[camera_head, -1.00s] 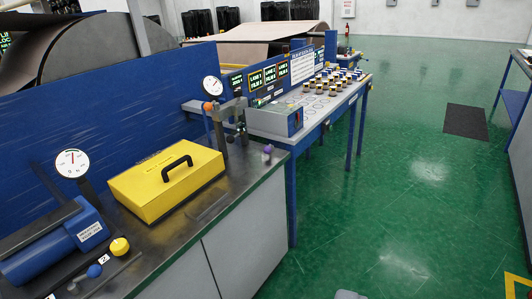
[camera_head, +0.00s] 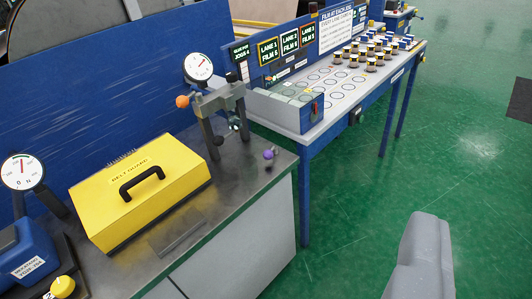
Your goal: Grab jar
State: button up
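Several small jars (camera_head: 371,65) with dark and gold bands and pale or blue tops stand in rows on the far half of a white-topped blue table (camera_head: 345,90). Printed circles on the near part of that tabletop are empty. A grey part of my gripper (camera_head: 423,245) rises from the bottom edge at right, over the green floor. It is well apart from the jars and touches nothing I can see. Its fingertips cannot be made out, so its opening is not clear.
A grey box (camera_head: 288,108) stands on the table's near end. The dark bench at left holds a yellow belt guard (camera_head: 140,190), dial gauges (camera_head: 198,66) and a clamp-like stand (camera_head: 222,105). Blue panels stand behind. Green floor (camera_head: 340,235) is open at right.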

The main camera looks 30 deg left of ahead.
aim_at(248, 165)
jog(key=i, duration=1.25)
jog(key=u, duration=2.3)
